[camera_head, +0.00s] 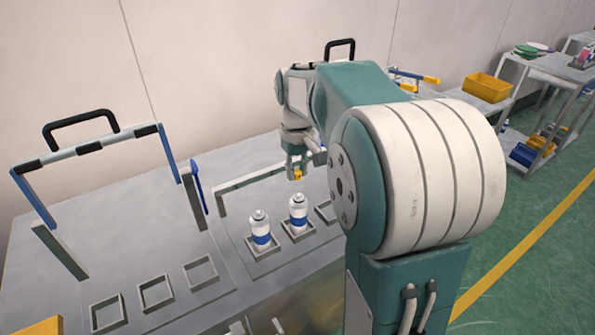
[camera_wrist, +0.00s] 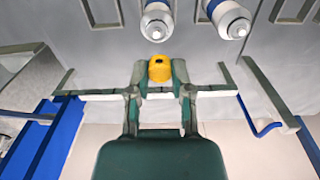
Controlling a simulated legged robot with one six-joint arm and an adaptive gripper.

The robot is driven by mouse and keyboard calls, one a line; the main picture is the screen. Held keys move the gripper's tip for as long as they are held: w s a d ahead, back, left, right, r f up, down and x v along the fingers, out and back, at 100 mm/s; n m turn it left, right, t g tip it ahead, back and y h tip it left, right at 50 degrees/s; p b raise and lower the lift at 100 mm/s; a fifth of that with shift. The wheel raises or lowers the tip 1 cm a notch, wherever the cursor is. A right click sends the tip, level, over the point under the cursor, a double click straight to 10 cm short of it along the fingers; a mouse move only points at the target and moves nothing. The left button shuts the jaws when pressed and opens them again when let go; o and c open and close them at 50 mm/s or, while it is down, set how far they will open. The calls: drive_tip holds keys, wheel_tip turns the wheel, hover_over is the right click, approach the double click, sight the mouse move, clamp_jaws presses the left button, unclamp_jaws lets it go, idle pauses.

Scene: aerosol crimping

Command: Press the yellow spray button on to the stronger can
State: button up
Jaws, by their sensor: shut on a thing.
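My gripper (camera_head: 297,172) is shut on the yellow spray button (camera_head: 298,174), and holds it above the grey bench behind the cans. In the wrist view the yellow button (camera_wrist: 159,69) sits between the fingertips of my gripper (camera_wrist: 160,78). Two white cans with blue bands stand upright in square holders: a left can (camera_head: 260,230) and a right can (camera_head: 298,212). In the wrist view one can (camera_wrist: 157,22) is just beyond the button, and the other can (camera_wrist: 231,18) is further right. The button is apart from both. I cannot tell which can is the stronger one.
Several empty square holders, one of them here (camera_head: 155,291), are on the bench (camera_head: 160,215). A frame with a black handle (camera_head: 80,122) stands at the left. My arm hides the bench's right part. A yellow bin (camera_head: 487,87) is at the far right.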

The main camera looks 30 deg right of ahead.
sight(298, 196)
drive_tip(key=shift+d+f, duration=0.15)
drive_tip(key=shift+f, duration=0.8)
drive_tip(key=shift+d+f, duration=0.15)
drive_tip(key=shift+f, duration=0.8)
drive_tip(key=shift+a+f, duration=0.15)
drive_tip(key=shift+f, duration=0.6)
drive_tip(key=shift+s+r, duration=0.1)
drive_tip(key=o, duration=0.7)
drive_tip(key=shift+o, duration=0.2)
drive_tip(key=o, duration=0.4)
drive_tip(key=shift+o, duration=0.2)
drive_tip(key=shift+r, duration=0.1)
